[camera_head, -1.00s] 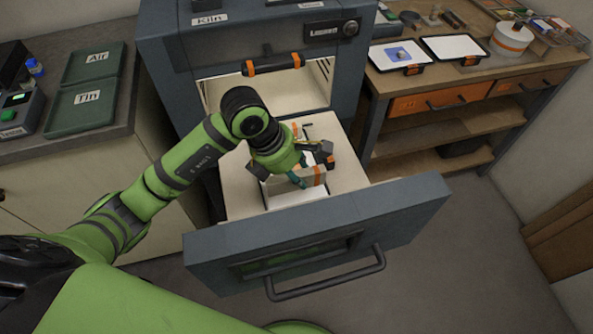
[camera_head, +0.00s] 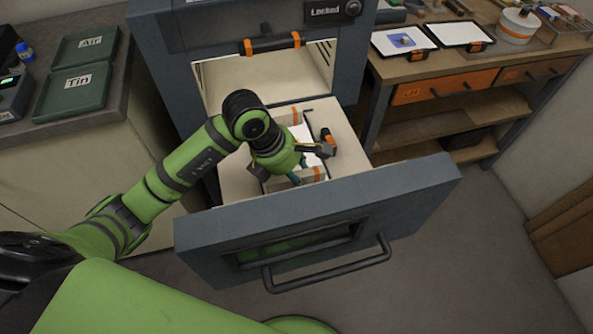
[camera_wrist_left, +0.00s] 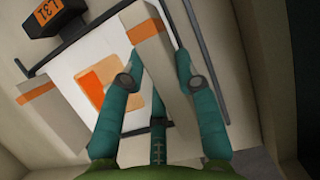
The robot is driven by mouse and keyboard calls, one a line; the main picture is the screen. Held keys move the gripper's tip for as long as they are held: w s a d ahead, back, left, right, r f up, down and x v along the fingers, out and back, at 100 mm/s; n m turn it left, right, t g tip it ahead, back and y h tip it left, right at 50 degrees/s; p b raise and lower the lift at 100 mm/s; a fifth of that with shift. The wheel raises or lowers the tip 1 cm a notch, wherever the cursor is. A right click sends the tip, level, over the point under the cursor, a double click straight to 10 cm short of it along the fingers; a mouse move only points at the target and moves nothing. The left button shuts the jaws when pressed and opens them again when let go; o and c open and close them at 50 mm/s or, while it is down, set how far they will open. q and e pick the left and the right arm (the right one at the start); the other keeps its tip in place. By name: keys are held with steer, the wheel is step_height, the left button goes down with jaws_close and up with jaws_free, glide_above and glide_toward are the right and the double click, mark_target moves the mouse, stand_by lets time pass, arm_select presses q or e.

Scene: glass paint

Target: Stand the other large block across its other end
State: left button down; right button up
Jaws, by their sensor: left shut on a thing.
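My left gripper (camera_head: 298,176) has its teal fingers shut on a large beige block with an orange band (camera_head: 313,174), at the front of the pulled-out drawer. In the left wrist view the held block (camera_wrist_left: 153,55) lies between the fingers (camera_wrist_left: 160,80), near the dark frame bar on the right. The other large block (camera_wrist_left: 62,120) stands at the opposite end of a white sheet (camera_wrist_left: 75,62), roughly parallel to the held one. An orange piece (camera_wrist_left: 103,85) lies on the sheet between them. Whether the held block touches the sheet is unclear. My right gripper is out of view.
The drawer front (camera_head: 320,215) with its bar handle is nearest me. The open kiln (camera_head: 265,75) stands behind. A dark tag marked L31 (camera_wrist_left: 55,18) sits beside the sheet. Green trays (camera_head: 75,90) lie left; a workbench (camera_head: 440,60) with white trays stands right.

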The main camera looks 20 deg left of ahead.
arm_select(q)
steer(key=shift+w+d+f, duration=0.1)
steer(key=shift+w+d, duration=0.05)
stand_by(0.4)
stand_by(0.4)
steer(key=c, duration=0.8)
jaws_free()
steer(key=shift+c, duration=0.2)
steer(key=shift+r+p, duration=2.05)
steer(key=shift+r, duration=1.5)
